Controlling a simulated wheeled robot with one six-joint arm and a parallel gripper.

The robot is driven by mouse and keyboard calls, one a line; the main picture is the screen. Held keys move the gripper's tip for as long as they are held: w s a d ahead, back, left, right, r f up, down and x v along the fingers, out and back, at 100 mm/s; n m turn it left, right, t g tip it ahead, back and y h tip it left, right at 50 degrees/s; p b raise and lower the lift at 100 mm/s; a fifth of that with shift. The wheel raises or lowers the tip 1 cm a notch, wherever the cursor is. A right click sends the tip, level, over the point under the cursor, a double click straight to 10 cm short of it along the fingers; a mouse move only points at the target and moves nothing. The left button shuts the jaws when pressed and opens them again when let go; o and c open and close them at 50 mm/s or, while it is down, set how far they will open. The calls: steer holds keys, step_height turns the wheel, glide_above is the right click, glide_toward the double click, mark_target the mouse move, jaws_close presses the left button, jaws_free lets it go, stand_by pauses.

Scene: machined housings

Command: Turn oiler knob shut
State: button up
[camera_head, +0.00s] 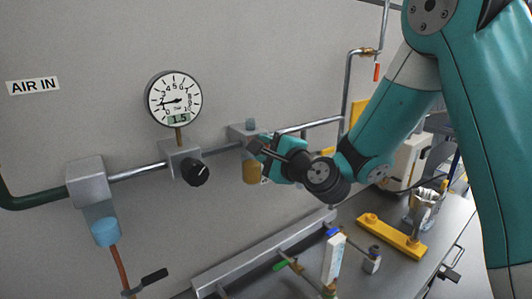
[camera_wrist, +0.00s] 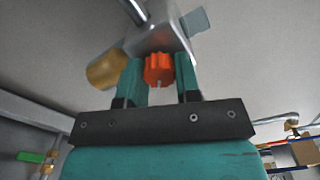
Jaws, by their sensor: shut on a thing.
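The oiler is a grey block (camera_head: 237,131) on the wall pipe, with an amber bowl (camera_head: 250,173) below it and a bluish clear piece (camera_head: 250,123) on top. In the wrist view the oiler's grey block (camera_wrist: 160,38) and amber bowl (camera_wrist: 106,69) sit just beyond my fingers. The orange-red ribbed oiler knob (camera_wrist: 158,68) sticks out of the block between my fingers, with a pale mark at its near edge. My gripper (camera_head: 256,148) is shut on this knob. In the head view the knob is hidden by my gripper.
Left along the pipe are a black knob (camera_head: 195,172) under a round gauge (camera_head: 173,98) and a grey block (camera_head: 88,180) with a blue fitting (camera_head: 106,232). Below is a bench with a rail (camera_head: 265,258), coloured valves and a yellow bar (camera_head: 391,237).

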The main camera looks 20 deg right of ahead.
steer(key=n+b, duration=2.4)
steer(key=n, duration=0.1)
steer(key=shift+a+f+b, duration=0.1)
steer(key=shift+b, duration=0.25)
steer(key=shift+n, duration=0.3)
steer(key=o, duration=0.9)
